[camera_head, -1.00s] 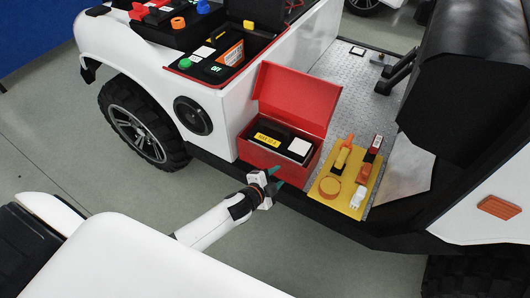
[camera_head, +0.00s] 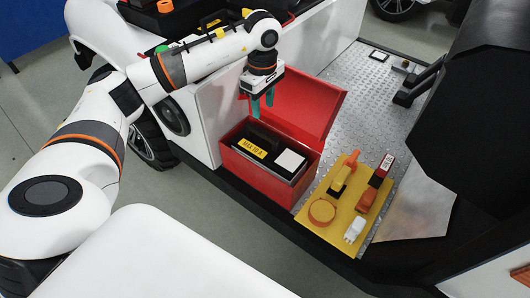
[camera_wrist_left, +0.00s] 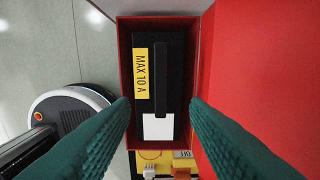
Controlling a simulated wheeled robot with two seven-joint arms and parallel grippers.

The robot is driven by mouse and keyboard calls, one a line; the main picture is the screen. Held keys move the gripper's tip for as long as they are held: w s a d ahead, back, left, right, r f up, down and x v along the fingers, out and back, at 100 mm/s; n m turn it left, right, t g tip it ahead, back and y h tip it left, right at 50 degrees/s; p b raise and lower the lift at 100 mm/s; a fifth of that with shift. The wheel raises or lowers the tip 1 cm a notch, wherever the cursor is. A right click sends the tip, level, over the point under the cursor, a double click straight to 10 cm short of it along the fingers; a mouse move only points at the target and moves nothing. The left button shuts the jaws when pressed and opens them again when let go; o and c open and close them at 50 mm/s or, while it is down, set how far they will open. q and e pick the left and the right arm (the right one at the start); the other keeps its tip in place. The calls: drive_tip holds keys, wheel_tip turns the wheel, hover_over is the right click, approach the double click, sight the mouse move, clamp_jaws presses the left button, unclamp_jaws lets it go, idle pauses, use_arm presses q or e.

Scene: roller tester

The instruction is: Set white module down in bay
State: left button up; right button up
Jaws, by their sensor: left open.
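A small white module (camera_head: 354,230) lies at the near end of a yellow tray (camera_head: 330,235) on the vehicle's floor. My left gripper (camera_head: 262,105) is open and empty, pointing down above the open red box (camera_head: 262,177). In the left wrist view its two green fingers (camera_wrist_left: 160,112) stand apart on either side of the box. Inside the box sits a black unit (camera_head: 268,143) with a yellow "MAX 10 A" label and a white square patch (camera_head: 289,160). I cannot tell which spot is the bay. My right gripper is not in view.
The red lid (camera_head: 305,98) stands open behind the box. A black seat (camera_head: 475,130) is at the right. Metal floor (camera_head: 360,105) behind the tray is mostly clear.

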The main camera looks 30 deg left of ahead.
use_arm(q)
hover_over(262, 130)
drive_tip(key=f, duration=0.3)
drive_tip(key=f+b, duration=0.1)
drive_tip(key=f, duration=0.1)
drive_tip(key=shift+s+d+f, duration=0.3)
drive_tip(key=shift+s, duration=0.05)
drive_tip(key=f, duration=0.2)
drive_tip(key=f+b, duration=0.1)
drive_tip(key=f, duration=0.2)
drive_tip(key=shift+w+a+f, duration=0.15)
drive_tip(key=shift+a+f, duration=0.05)
drive_tip(key=shift+f, duration=0.15)
clamp_jaws()
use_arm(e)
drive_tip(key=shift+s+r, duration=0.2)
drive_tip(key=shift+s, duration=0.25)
use_arm(q)
drive_tip(key=shift+w+r, duration=0.15)
drive_tip(key=shift+r, duration=0.05)
